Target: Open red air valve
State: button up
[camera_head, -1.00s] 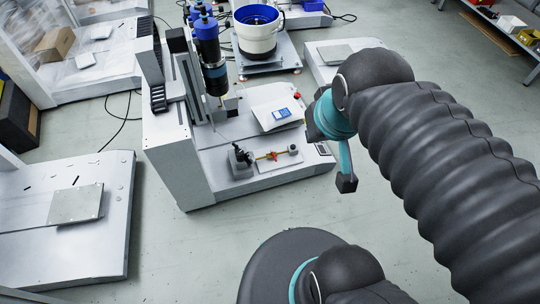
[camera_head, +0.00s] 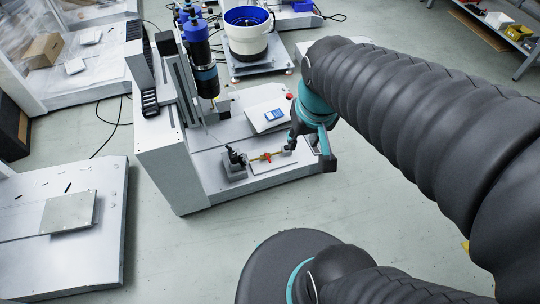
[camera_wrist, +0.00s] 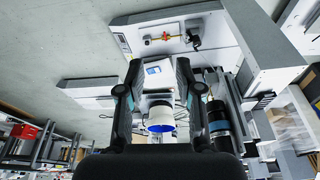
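The red air valve (camera_head: 267,156) is small, with a red handle on a yellow body, and sits on a light plate at the front of the gantry machine. It also shows in the wrist view (camera_wrist: 167,37), near the top and beyond my fingertips. My gripper (camera_head: 310,150) hangs to the right of the valve in the head view, apart from it. In the wrist view my gripper (camera_wrist: 154,75) has its two fingers spread with nothing between them. The exact handle angle is too small to tell.
A dark fitting (camera_head: 235,157) stands left of the valve. The blue-and-black screwdriver unit (camera_head: 203,70) rises behind it. A blue-screened device (camera_head: 274,114) and a red button (camera_head: 290,96) lie behind the valve. A white-and-blue bowl feeder (camera_head: 247,40) stands further back. Floor in front is clear.

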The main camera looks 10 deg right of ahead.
jog(key=w+d+f+g, duration=0.1)
jog(key=w+f+g, duration=0.3)
jog(key=w+f, duration=0.7)
jog(key=n+y+b, duration=0.1)
jog(key=y, duration=0.1)
send_near(269, 159)
jog(key=shift+n+t, duration=0.3)
jog(key=shift+t, duration=0.1)
jog(key=f, duration=0.5)
jog(key=s+a+f+b, duration=0.1)
jog(key=f, duration=0.1)
jog(key=shift+f, duration=0.4)
jog(key=shift+w, duration=0.1)
grip_shut()
